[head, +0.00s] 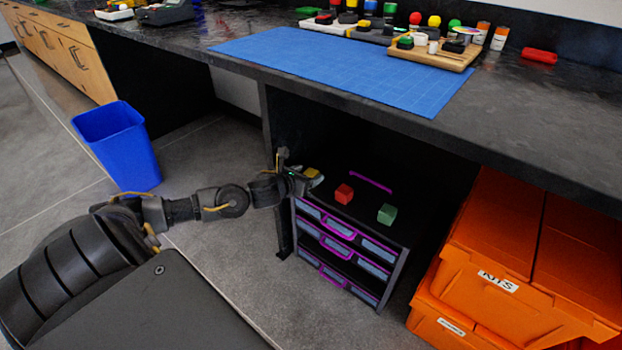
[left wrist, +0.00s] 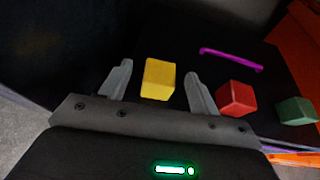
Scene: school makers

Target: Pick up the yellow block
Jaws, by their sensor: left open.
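The yellow block (head: 311,173) sits at the left end of the black top of a small drawer cabinet (head: 345,240) under the workbench. In the left wrist view the yellow block (left wrist: 158,79) lies between the two fingers of my left gripper (left wrist: 158,85), with a gap to each finger. In the head view my left gripper (head: 308,180) reaches in from the left over the cabinet's left edge and partly covers the block. It is open and holds nothing. My right gripper does not show.
A red block (head: 344,194) and a green block (head: 387,214) sit to the right on the cabinet top, near its purple handle (head: 371,181). Orange crates (head: 510,270) stand at the right. The workbench (head: 520,125) overhangs the cabinet. A blue bin (head: 118,147) stands on the floor at left.

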